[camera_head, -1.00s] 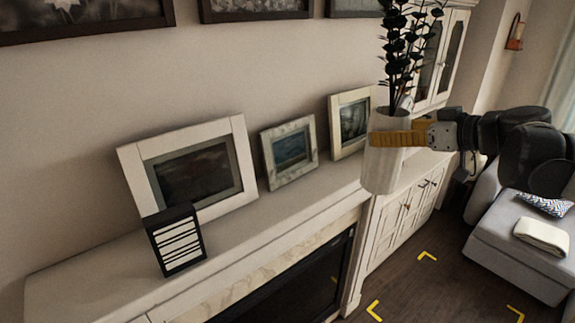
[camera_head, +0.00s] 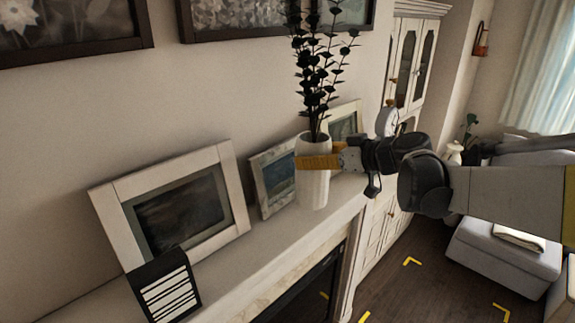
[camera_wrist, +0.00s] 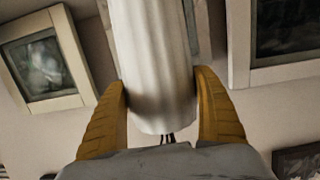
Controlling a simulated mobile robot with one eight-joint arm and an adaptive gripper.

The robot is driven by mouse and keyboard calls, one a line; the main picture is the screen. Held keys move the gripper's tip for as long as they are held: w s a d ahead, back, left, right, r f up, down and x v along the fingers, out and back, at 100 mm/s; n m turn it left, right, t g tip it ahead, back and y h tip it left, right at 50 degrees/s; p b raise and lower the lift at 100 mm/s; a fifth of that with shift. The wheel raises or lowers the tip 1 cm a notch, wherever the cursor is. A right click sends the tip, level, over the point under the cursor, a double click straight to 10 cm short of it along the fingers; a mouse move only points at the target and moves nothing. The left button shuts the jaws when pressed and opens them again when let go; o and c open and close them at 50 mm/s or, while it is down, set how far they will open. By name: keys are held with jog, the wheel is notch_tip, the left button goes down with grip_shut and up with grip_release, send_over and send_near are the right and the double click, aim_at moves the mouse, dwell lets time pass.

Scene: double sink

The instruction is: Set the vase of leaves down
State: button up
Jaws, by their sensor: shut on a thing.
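The vase of leaves is a white ribbed vase (camera_head: 314,188) with tall dark leafy stems (camera_head: 316,75). In the head view it is upright at the mantel shelf, in front of the small framed picture. I cannot tell whether its base touches the shelf. My gripper (camera_head: 318,161) is shut around the vase's upper body from the right. In the wrist view the vase (camera_wrist: 150,60) sits between the two yellow fingers of my gripper (camera_wrist: 160,105), one on each side. The stems are mostly hidden there.
The mantel shelf (camera_head: 262,232) holds a large white frame (camera_head: 225,185), a small frame (camera_head: 262,190) right behind the vase, another frame (camera_head: 355,115) to the right and a black-and-white striped block (camera_head: 168,290) at the left. Bare shelf lies in front of the frames.

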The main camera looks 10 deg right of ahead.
aim_at(307, 173)
jog(key=f, duration=0.1)
jog(key=a+f, duration=0.1)
jog(key=f, duration=0.1)
jog(key=w+f, duration=0.1)
jog(key=f, duration=0.1)
jog(key=shift+w+a+f, duration=0.1)
jog(key=shift+a+f, duration=0.05)
jog(key=shift+a, duration=0.2)
jog(key=shift+f, duration=0.1)
jog(key=o, duration=1.4)
